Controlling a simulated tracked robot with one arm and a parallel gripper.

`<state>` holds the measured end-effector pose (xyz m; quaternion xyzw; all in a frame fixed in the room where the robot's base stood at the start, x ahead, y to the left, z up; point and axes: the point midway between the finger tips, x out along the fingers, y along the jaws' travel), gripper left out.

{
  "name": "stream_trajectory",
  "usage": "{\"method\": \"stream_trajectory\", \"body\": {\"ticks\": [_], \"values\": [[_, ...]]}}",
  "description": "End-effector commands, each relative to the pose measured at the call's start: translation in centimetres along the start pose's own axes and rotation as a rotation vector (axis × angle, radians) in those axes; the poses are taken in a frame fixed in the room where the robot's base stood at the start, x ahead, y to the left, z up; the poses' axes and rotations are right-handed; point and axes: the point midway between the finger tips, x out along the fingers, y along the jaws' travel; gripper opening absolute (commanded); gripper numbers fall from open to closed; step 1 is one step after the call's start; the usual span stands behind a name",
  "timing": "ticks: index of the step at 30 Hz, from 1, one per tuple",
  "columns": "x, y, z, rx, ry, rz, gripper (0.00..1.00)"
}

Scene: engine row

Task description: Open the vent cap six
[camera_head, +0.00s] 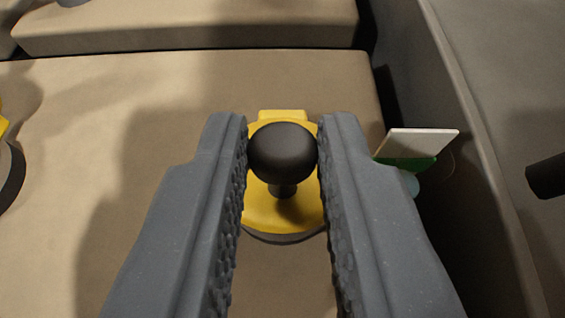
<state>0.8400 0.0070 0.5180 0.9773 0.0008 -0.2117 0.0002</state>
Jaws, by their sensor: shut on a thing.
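A vent cap (262,210) with a yellow disc top sits on a tan block, near the middle of the view. A round black knob (282,150) on a short stem stands on it. My gripper (283,145) is shut on the knob, with one grey finger against each side. A yellow tab shows at the far edge of the disc. The fingers hide the disc's left and right edges. No number shows, so I cannot tell which vent cap this is.
The tan block (80,130) is bare around the cap. Another yellow-and-dark cap (10,165) is cut off at the left edge. A white plate (420,142) and a green piece stand at the right, beside a grey wall (455,120). A dark rod end (547,177) juts in at far right.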

Motion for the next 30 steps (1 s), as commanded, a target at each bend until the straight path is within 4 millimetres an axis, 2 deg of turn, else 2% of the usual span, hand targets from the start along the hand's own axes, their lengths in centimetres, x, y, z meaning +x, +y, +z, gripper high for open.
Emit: {"method": "stream_trajectory", "body": {"ticks": [11,30], "values": [[0.4,0.1,-1.7,0.001,-0.167,0.002,0.00],[1.4,0.1,-2.8,0.001,-0.374,0.001,0.00]]}}
